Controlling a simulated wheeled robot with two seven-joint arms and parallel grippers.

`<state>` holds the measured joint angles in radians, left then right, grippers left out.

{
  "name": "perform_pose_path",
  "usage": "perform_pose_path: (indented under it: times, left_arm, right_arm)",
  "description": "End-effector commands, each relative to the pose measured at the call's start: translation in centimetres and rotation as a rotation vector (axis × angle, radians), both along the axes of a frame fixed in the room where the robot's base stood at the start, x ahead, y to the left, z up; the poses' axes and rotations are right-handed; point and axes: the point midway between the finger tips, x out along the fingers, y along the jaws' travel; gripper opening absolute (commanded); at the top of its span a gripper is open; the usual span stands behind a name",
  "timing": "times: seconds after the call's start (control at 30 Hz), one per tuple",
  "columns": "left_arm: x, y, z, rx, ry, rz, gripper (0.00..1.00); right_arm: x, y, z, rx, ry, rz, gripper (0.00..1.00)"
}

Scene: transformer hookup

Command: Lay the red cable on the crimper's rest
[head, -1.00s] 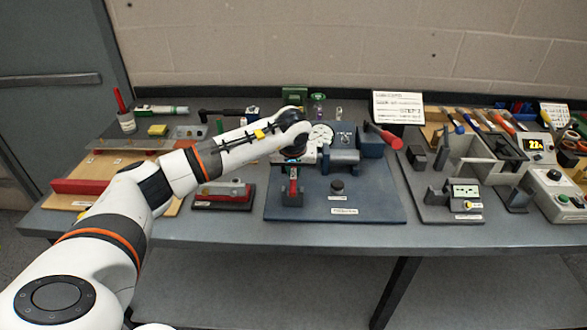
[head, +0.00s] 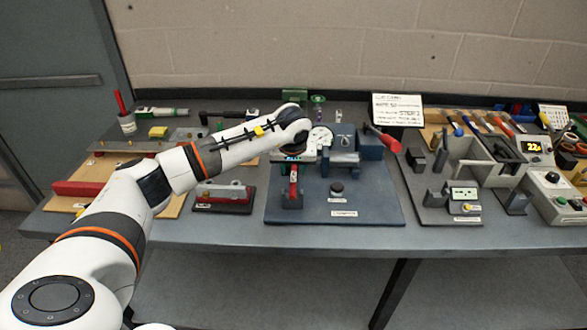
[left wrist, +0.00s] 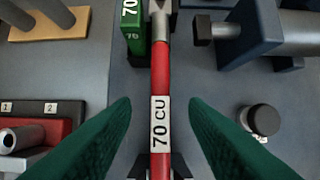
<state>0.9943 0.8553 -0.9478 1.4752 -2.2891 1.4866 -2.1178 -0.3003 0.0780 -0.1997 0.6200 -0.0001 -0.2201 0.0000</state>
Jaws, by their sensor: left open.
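The red cable (left wrist: 161,75), marked "70 CU", runs straight up the left wrist view. A metal lug (left wrist: 160,18) is on its far end. Its near part lies in a black rest (left wrist: 137,168). In the head view the red cable (head: 293,180) shows as a short strip over the black rest (head: 292,201) on the crimper's blue base (head: 370,207). My left gripper (left wrist: 160,108) is open, with one green finger on each side of the cable and gaps between. In the head view my wrist hides the fingers. My right gripper is not in view.
A green block (left wrist: 134,35) marked "70" stands left of the lug. A black knob (left wrist: 260,120) stands on the base to the right. A red-handled lever (head: 383,138) is at the crimper's right. A red block (head: 222,197) sits to the left.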

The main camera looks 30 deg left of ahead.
Motion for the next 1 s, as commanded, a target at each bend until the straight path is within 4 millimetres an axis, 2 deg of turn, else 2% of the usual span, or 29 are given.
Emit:
perform_pose_path:
  times: [0.03,0.6,1.0]
  left_arm:
    - [0.0,0.0,0.8,0.0,0.0,0.0,0.4]
    - [0.0,0.0,5.2,0.0,-0.001,0.0,0.4]
    - [0.0,0.0,5.2,-0.001,0.0,0.0,0.4]
  right_arm:
    - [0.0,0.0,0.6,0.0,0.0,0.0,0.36]
    - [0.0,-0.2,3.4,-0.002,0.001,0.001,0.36]
    - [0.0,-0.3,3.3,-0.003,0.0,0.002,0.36]
